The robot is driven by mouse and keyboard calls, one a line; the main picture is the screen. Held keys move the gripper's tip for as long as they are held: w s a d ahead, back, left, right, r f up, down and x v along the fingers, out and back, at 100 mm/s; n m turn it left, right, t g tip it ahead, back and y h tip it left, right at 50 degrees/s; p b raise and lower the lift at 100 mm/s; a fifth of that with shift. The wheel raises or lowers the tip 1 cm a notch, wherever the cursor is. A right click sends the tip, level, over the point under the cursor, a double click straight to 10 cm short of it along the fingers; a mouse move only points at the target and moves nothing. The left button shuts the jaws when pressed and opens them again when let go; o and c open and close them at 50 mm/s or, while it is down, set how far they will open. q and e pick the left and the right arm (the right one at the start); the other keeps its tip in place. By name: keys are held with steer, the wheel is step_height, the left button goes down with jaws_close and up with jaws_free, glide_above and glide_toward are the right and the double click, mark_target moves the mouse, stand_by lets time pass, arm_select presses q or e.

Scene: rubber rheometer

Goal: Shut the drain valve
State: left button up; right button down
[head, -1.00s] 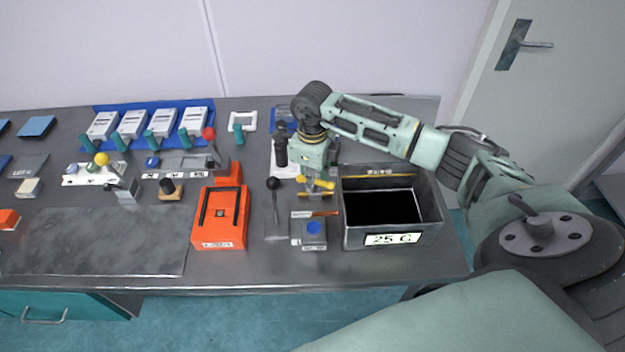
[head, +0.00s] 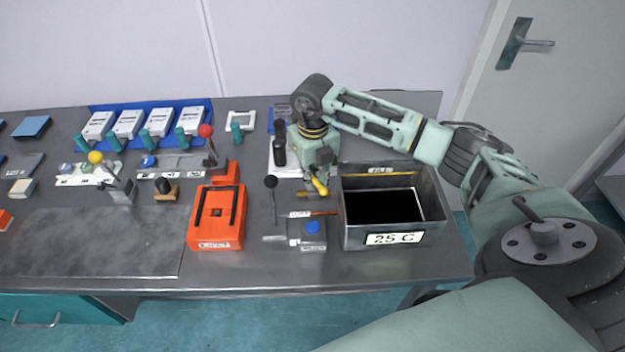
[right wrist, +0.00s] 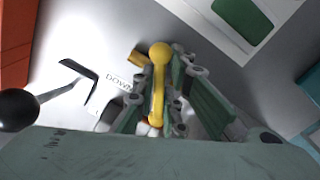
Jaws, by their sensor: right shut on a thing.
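The drain valve's yellow lever (head: 320,186) shows just below my right gripper (head: 314,172), to the left of the metal tank. In the right wrist view the yellow lever (right wrist: 158,88), with its round knob, lies between the fingers of my right gripper (right wrist: 160,98), which is shut on it. A short brass-coloured piece (right wrist: 139,58) shows beside the knob. The valve body is mostly hidden by the gripper. My left gripper is in neither view.
The open metal tank (head: 391,239), labelled "25 C", stands close on the right. A black-knobbed lever (head: 271,183) stands to the left, beside an orange unit (head: 216,231). A grey block with a blue button (head: 313,228) sits in front. Bare bench (head: 100,240) lies at left.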

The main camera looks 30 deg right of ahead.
mark_target(314, 176)
steer(key=m, duration=0.5)
steer(key=shift+d+r+b, duration=0.15)
steer(key=shift+b, duration=0.2)
steer(key=shift+m, duration=0.3)
steer(key=c, duration=1.8)
jaws_free()
steer(key=shift+c, duration=0.2)
step_height(314, 176, up, 12)
